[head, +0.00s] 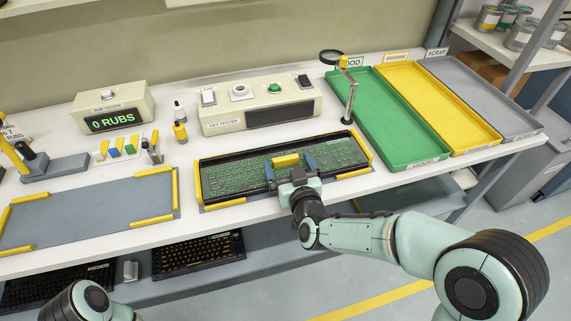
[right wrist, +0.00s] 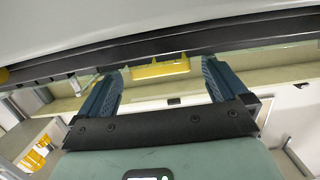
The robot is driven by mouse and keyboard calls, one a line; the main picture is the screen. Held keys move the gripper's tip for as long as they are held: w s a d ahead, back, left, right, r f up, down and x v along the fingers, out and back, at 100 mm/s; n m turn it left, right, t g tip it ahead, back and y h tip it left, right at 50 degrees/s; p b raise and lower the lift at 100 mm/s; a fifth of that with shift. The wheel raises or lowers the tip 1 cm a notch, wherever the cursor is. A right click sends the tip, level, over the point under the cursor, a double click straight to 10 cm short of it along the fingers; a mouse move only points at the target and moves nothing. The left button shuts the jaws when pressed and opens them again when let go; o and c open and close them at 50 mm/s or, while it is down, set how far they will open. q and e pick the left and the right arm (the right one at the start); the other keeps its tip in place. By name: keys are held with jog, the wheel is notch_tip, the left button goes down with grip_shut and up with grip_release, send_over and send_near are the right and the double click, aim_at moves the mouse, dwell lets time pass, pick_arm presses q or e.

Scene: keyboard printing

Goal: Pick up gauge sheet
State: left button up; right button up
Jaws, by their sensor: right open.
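The gauge sheet (head: 240,172) appears as a clear greenish sheet with a yellow grip (head: 286,160), lying over a dark keyboard in the key tester's fixture. My right gripper (head: 290,168) is open at the sheet's middle, its two blue fingers on either side of the yellow grip. In the right wrist view the yellow grip (right wrist: 160,69) sits between the open fingertips, with gaps on both sides. My left gripper is out of view; only part of my left arm shows at the bottom left.
The key tester box (head: 260,106) stands behind the fixture. A magnifier on a stand (head: 348,95) is at its right. Green (head: 412,148), yellow (head: 470,124) and grey (head: 500,100) trays lie further right. An empty grey mat (head: 85,212) with yellow corners is at left.

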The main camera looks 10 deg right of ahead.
aim_at(287, 169)
jog(key=shift+w+f, duration=0.1)
jog(key=shift+w, duration=0.6)
jog(key=c, duration=1.2)
jog(key=shift+o, duration=0.2)
pick_arm(q)
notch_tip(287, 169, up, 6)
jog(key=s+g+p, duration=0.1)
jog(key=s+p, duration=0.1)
jog(key=p, duration=0.6)
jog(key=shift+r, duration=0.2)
pick_arm(e)
notch_tip(287, 169, up, 20)
